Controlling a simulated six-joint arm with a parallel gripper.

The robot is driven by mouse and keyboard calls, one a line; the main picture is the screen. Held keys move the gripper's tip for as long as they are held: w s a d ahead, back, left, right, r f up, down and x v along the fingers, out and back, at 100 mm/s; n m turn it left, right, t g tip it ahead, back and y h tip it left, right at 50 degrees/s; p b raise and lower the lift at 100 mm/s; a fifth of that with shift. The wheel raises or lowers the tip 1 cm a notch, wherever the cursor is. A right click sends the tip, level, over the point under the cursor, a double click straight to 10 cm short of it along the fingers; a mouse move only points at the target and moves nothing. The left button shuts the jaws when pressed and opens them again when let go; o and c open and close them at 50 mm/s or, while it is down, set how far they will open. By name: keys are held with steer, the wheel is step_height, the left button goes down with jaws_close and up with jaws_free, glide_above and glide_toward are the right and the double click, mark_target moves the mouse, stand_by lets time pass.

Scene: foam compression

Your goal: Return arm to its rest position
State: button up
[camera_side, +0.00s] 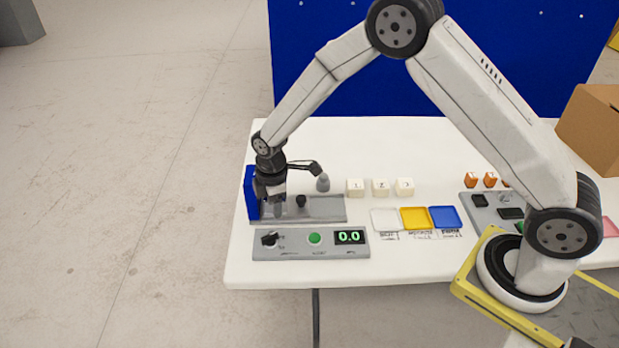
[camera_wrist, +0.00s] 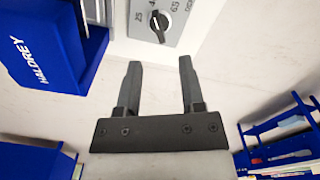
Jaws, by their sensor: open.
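My arm reaches across from its base at the right. My gripper (camera_side: 270,208) is low over the left end of the grey fixture (camera_side: 325,209), close beside the blue upright block (camera_side: 251,192). In the wrist view my gripper (camera_wrist: 160,66) has two dark fingers spread apart with nothing between them. The blue block marked HALDREY (camera_wrist: 45,50) shows at the upper left there. Whether the gripper touches the fixture cannot be told.
A control panel (camera_side: 290,247) with dial, green button and display reading 0.0 lies in front. Behind are a grey weight (camera_side: 323,184) and white cubes (camera_side: 380,188). White, yellow (camera_side: 415,218) and blue trays lie right. A cardboard box (camera_side: 592,130) stands at far right.

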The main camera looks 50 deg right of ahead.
steer(key=s+d+r+m, duration=0.3)
steer(key=s+r+m, duration=0.1)
steer(key=s, duration=0.2)
steer(key=s+d+r+m+t, duration=0.1)
steer(key=s+d+r+m, duration=0.2)
steer(key=s, duration=0.4)
steer(key=s+d+r+m+t, duration=0.1)
steer(key=s+d+r+m, duration=0.2)
steer(key=s+m, duration=0.3)
steer(key=shift+s+r, duration=0.4)
steer(key=shift+r, duration=0.5)
